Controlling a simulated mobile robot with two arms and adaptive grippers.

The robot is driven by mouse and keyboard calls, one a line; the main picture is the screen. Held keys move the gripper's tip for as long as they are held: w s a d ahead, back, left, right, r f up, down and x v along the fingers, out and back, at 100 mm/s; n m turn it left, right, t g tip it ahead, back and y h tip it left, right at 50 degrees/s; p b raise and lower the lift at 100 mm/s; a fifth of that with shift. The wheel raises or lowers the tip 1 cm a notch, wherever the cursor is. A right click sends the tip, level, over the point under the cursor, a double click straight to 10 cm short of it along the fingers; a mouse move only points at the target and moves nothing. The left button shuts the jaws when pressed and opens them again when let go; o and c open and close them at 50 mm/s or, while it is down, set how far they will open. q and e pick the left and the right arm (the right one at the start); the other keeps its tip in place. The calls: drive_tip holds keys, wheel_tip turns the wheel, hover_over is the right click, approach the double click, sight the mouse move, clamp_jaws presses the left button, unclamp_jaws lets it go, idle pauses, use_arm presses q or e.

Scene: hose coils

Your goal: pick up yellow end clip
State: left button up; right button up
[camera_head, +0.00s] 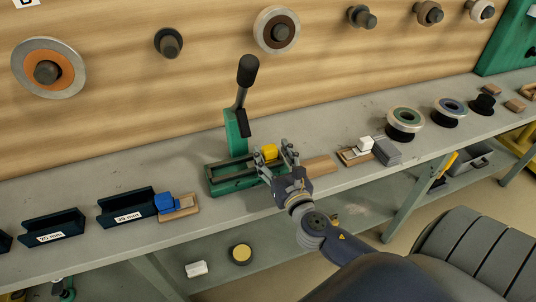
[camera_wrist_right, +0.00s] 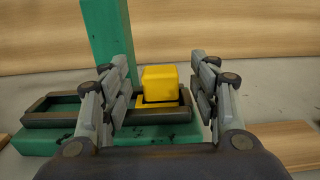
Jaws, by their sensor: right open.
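The yellow end clip (camera_head: 269,151) sits in the right part of a green fixture (camera_head: 232,184) on the bench. In the right wrist view the yellow clip (camera_wrist_right: 159,84) is a block standing in a framed slot. My right gripper (camera_head: 273,156) is open, with one finger on each side of the clip. In the right wrist view the fingers of my right gripper (camera_wrist_right: 162,95) show gaps to the clip on both sides. My left gripper is not in view.
A green upright with a black-knobbed lever (camera_head: 247,72) stands behind the clip. A wooden block (camera_head: 320,166) lies to the right. A blue block (camera_head: 165,201) and dark labelled bins (camera_head: 126,208) stand to the left. Discs hang on the wooden back wall (camera_head: 180,80).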

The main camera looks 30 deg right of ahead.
drive_tip(key=shift+w+d, duration=0.15)
drive_tip(key=shift+w, duration=0.55)
drive_tip(key=shift+w+d+f, duration=0.1)
drive_tip(key=shift+w+f, duration=0.05)
drive_tip(key=shift+w, duration=0.4)
drive_tip(key=shift+s, duration=0.1)
drive_tip(key=shift+c, duration=1.3)
drive_tip(key=c, duration=1)
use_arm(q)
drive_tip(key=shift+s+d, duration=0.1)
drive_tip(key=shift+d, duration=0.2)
